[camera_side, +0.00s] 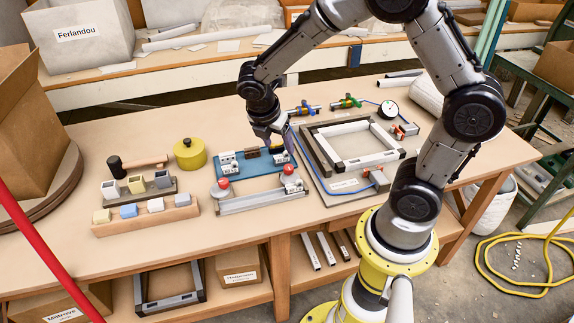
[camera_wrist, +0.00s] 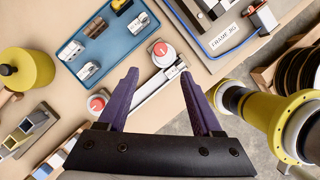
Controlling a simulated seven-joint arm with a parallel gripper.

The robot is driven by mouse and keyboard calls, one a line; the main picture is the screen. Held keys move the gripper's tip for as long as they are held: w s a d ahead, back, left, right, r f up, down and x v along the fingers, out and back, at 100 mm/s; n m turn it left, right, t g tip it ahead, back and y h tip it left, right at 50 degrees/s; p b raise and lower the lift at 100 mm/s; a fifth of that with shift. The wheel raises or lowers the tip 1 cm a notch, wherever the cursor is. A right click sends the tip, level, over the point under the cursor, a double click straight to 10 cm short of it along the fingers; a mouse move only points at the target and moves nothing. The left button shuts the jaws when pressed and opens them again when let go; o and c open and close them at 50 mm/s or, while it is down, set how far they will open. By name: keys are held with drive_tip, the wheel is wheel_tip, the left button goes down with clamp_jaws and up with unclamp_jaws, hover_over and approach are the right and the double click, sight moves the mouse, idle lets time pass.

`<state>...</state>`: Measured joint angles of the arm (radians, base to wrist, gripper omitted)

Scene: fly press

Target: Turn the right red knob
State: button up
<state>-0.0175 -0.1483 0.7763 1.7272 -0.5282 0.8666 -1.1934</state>
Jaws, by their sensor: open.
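The right red knob (camera_side: 288,169) sits on the right end of a silver rail fixture (camera_side: 255,201). In the wrist view the right red knob (camera_wrist: 161,49) appears just beyond the gap between my fingertips. The left red knob (camera_side: 224,183) is at the fixture's other end and shows lower left in the wrist view (camera_wrist: 97,103). My gripper (camera_side: 278,146) is above the blue tray's right part, behind the right knob in the side view. Its purple fingers (camera_wrist: 159,74) are open and empty, apart from both knobs.
A blue tray (camera_wrist: 110,38) with small parts lies behind the fixture. A frame jig (camera_side: 352,148) is to the right. A yellow pot (camera_side: 189,153) and block holders (camera_side: 145,215) stand to the left.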

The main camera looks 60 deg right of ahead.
sight(288, 167)
drive_tip(key=x, duration=1.2)
drive_tip(key=shift+f, duration=0.25)
clamp_jaws()
